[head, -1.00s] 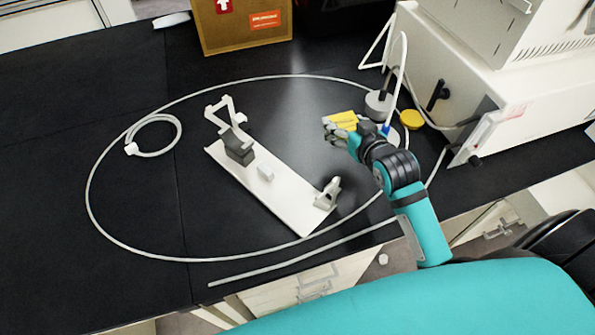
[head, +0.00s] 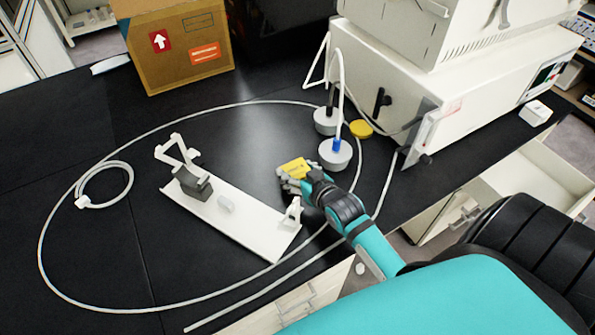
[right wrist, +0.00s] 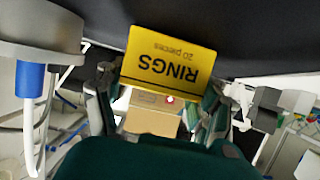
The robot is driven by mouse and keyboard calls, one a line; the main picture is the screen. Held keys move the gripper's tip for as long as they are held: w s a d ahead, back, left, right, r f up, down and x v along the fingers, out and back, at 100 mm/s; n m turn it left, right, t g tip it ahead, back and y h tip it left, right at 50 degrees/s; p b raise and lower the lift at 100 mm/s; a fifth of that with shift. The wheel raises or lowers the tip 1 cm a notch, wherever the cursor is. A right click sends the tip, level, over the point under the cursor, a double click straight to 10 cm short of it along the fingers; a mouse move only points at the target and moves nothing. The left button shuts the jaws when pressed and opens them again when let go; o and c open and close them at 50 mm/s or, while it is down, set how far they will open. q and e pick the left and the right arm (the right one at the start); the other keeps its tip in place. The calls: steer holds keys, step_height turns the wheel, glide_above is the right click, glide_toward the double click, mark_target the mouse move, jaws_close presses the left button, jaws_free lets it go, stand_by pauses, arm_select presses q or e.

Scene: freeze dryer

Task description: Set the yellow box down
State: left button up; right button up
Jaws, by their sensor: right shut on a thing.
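The yellow box (head: 293,167) is in my right gripper (head: 296,177) in the head view, between the white plate and the grey flasks. Its label reads "RINGS 20 pieces", upside down, in the right wrist view (right wrist: 170,60). The right gripper (right wrist: 160,98) is shut on it, with fingers at both sides. The black bench top (head: 255,135) lies beneath; I cannot tell for sure whether the box touches it. My left gripper is not in view.
Grey-lidded vessels with a blue fitting (head: 335,153) and a black one (head: 326,120) stand just right of the box. A yellow round lid (head: 361,128) is behind them. The white plate with clamps (head: 245,222) lies to the left. A white tube loops around, and a cardboard box (head: 180,45) stands behind.

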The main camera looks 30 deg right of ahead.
steer(key=o, duration=0.9)
steer(key=shift+f, duration=0.15)
steer(key=shift+o, duration=0.2)
